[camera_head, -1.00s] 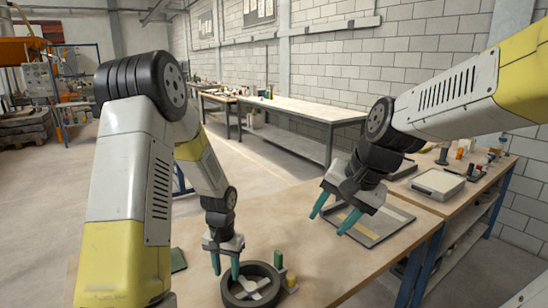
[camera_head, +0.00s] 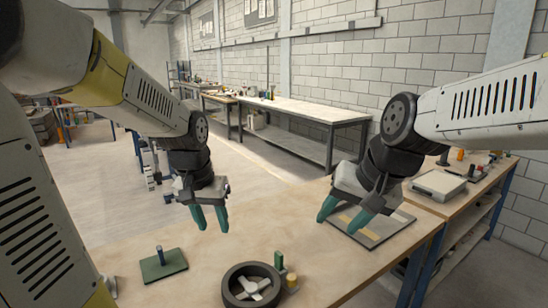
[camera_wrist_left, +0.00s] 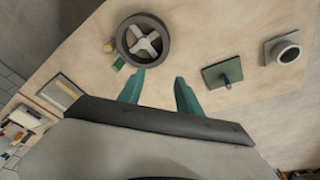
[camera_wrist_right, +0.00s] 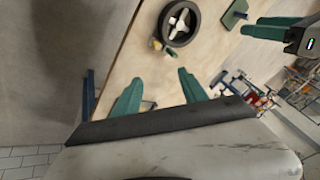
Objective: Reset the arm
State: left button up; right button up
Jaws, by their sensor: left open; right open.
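My left gripper (camera_head: 210,218) is open and empty, raised above the far left part of the table. Its two green fingers (camera_wrist_left: 158,92) stand apart in the left wrist view. My right gripper (camera_head: 341,216) is open and empty, above a flat framed tray (camera_head: 376,234). Its fingers also stand apart in the right wrist view (camera_wrist_right: 158,90). Neither gripper touches anything on the table.
A black ring with a white spoked piece (camera_head: 231,287) sits at the table's front middle, beside a green block (camera_head: 279,260) and a yellow knob (camera_head: 292,281). A green plate with a peg (camera_head: 163,265) lies left. A grey block with a round collar (camera_wrist_left: 283,49) shows in the left wrist view.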

pick_arm(q)
jog(key=s+r+n+t+h, duration=0.1)
jog(key=s+r+t, duration=0.2)
jog(key=s+r, duration=0.5)
jog(key=s, duration=0.3)
jog(key=shift+s+d+t, duration=0.15)
jog(key=shift+s+t, duration=0.15)
jog(key=shift+s, duration=0.05)
pick_arm(e)
jog(key=s+n, duration=0.1)
jog(key=s+d+r+n, duration=0.1)
jog(key=s+n+t, duration=0.1)
jog(key=s, duration=0.1)
jog(key=shift+d+r+h, duration=0.15)
jog(key=shift+r+h, duration=0.15)
